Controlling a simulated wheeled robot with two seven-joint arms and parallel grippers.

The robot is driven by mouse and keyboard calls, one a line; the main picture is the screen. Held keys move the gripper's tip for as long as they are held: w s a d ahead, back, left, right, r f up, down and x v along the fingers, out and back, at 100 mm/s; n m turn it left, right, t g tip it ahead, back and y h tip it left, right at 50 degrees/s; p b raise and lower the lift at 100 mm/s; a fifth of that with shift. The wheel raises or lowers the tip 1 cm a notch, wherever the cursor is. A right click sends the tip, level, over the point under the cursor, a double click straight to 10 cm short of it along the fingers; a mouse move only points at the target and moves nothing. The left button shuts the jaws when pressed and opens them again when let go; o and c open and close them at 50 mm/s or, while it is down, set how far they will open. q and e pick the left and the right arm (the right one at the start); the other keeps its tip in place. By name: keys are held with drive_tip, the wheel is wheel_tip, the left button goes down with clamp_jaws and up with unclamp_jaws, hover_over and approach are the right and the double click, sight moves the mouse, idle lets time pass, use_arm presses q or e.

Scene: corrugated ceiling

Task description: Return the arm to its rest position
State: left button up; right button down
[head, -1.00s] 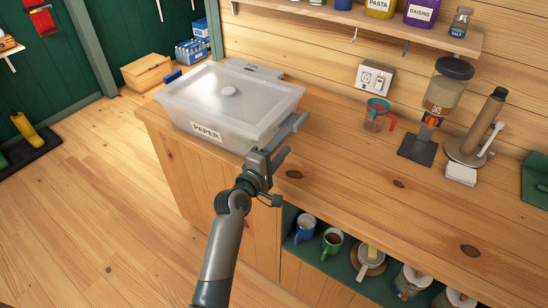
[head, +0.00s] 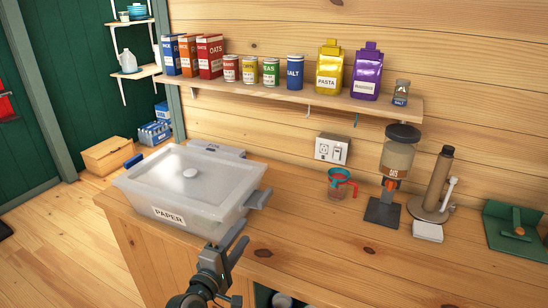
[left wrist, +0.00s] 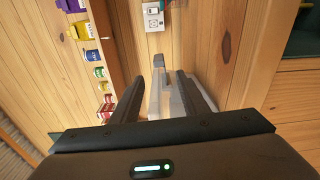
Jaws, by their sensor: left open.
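My left gripper (head: 228,256) is in the lower middle of the head view, beside the front right corner of the counter's translucent bin. It is open. In the left wrist view its two dark fingers (left wrist: 155,98) stand apart, and I see nothing held between them. The lidded bin (head: 168,213), labelled PAPER, sits on the wooden counter; part of it shows beyond the fingers in the left wrist view (left wrist: 191,95). From these views I cannot tell whether the gripper touches the bin. My right gripper is not in view.
The wooden counter (head: 310,250) is clear in the middle. A measuring cup (head: 338,190), a dispenser (head: 394,165) and a paper-towel holder (head: 436,185) stand at the back right. A wall shelf (head: 300,97) with boxes, cans and bags hangs above.

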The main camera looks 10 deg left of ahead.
use_arm(q)
drive_tip(key=s+f+m+g, duration=0.4)
drive_tip(key=s+f+m, duration=0.2)
drive_tip(key=s+f, duration=0.4)
drive_tip(key=s+a+f+m+g+y, duration=0.2)
drive_tip(key=s+f+m+g, duration=0.15)
drive_tip(key=s, duration=0.65)
drive_tip(key=s+a+f+m+g+y, duration=0.1)
drive_tip(key=s+a+f+m+g, duration=0.25)
drive_tip(key=s, duration=0.65)
drive_tip(key=s+a+f+m+g+y, duration=0.2)
drive_tip(key=s+f+m, duration=0.2)
drive_tip(key=s, duration=0.6)
wheel_tip(320, 180, down, 31)
drive_tip(key=s+g+b, duration=0.2)
drive_tip(key=s+a+f+g+b, duration=0.1)
drive_tip(key=s+a+f+b, duration=0.1)
drive_tip(key=s+f, duration=1.5)
drive_tip(key=shift+s+a+f+m, duration=0.4)
drive_tip(key=shift+a+f, duration=0.1)
drive_tip(key=shift+f, duration=0.25)
